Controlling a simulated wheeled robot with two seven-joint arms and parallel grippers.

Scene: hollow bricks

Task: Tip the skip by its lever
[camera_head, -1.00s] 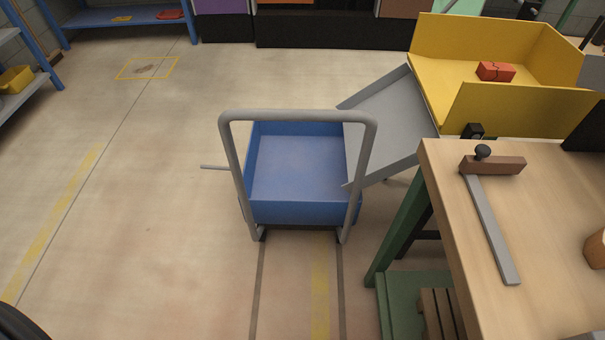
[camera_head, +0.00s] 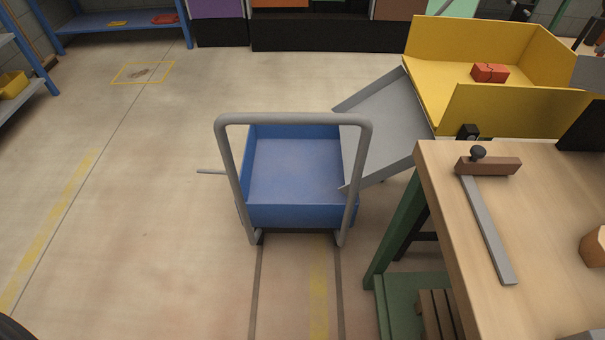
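The yellow skip (camera_head: 505,105) stands at the upper right, open at the top, with its left side open towards a sloping grey chute (camera_head: 385,125). A red brick (camera_head: 490,73) with a dark line across it lies on its floor. A small black fitting (camera_head: 468,131) sits below its front wall; I cannot tell whether it belongs to the lever. No lever is clearly recognisable. The chute's lower end is at the right side of a blue cart (camera_head: 297,170), which looks empty. Neither gripper can be made out.
A wooden bench (camera_head: 450,220) fills the lower right, bearing a tool with a brown block and grey bar (camera_head: 490,230) and a brown object (camera_head: 594,247). Grey and dark parts intrude at the right edge. The cart has a grey push handle. Floor to the left is clear.

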